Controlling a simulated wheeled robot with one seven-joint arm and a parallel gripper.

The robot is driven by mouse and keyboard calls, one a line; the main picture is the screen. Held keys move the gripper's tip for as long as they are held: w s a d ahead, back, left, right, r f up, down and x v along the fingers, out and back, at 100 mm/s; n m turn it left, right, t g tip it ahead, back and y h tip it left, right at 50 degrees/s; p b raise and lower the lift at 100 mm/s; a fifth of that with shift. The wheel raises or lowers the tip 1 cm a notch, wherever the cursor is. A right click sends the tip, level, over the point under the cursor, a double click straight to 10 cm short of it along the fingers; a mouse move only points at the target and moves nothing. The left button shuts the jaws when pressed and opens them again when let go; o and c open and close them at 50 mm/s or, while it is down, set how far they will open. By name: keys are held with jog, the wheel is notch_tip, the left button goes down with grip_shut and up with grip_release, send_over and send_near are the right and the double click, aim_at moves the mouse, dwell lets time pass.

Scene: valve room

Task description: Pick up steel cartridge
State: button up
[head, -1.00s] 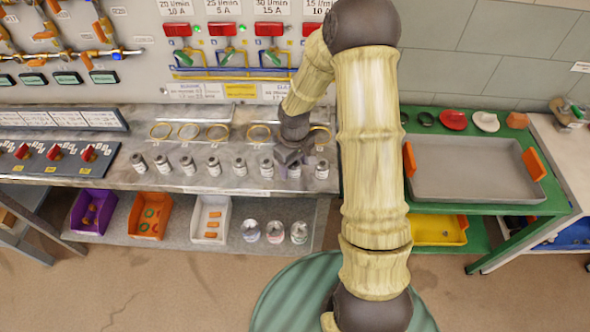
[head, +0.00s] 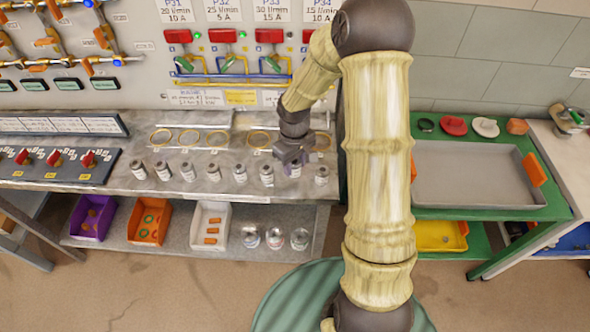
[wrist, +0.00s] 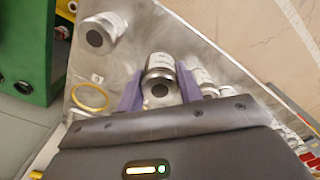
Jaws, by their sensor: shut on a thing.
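Several small steel cartridges with pale labels stand in a row along the front of the grey bench (head: 90,172). My gripper (head: 293,160) reaches down to the one second from the right end. In the wrist view its two purple fingers (wrist: 160,90) are shut on this steel cartridge (wrist: 161,75), one on each side; part of it also shows in the head view (head: 295,172). It looks upright. I cannot tell whether it is clear of the bench. A neighbour cartridge (head: 321,176) stands to the right, and another (head: 267,175) to the left, both close by.
Yellow rings (head: 258,138) lie behind the row. A valve panel with red blocks (head: 269,36) rises at the back. Purple, orange (head: 149,222) and white bins sit on the lower shelf. A grey tray (head: 470,195) with orange handles stands on the green table at right.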

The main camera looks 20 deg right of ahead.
notch_tip(320, 180, up, 7)
jog(key=shift+f, duration=0.1)
dwell(0.7)
